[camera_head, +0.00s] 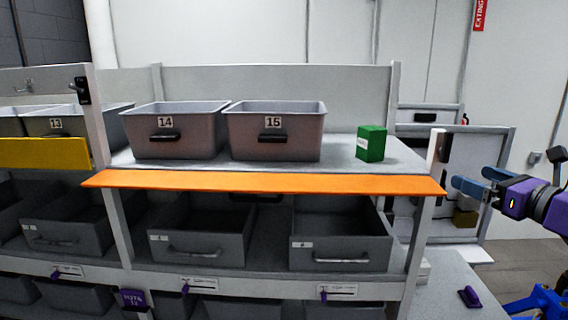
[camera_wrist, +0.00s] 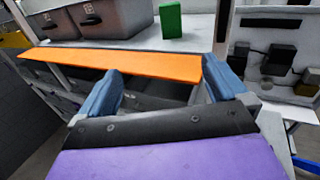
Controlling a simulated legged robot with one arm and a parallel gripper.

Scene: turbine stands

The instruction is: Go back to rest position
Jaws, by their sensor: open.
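My gripper (camera_head: 472,188) is at the right side of the head view, with blue fingers and a purple body. It points left toward the right end of the orange shelf edge and holds nothing. In the wrist view my gripper (camera_wrist: 165,98) shows its two blue fingers spread wide apart with nothing between them. Beyond them lie the orange strip (camera_wrist: 125,64) and the shelf. The rest position itself is not marked in either view.
A green box (camera_head: 371,143) stands on the upper shelf, right of grey bins 14 (camera_head: 172,142) and 15 (camera_head: 276,140). The orange strip (camera_head: 262,183) runs along the shelf front. Grey drawers (camera_head: 340,244) sit below. A white framed panel (camera_head: 470,175) stands behind my gripper.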

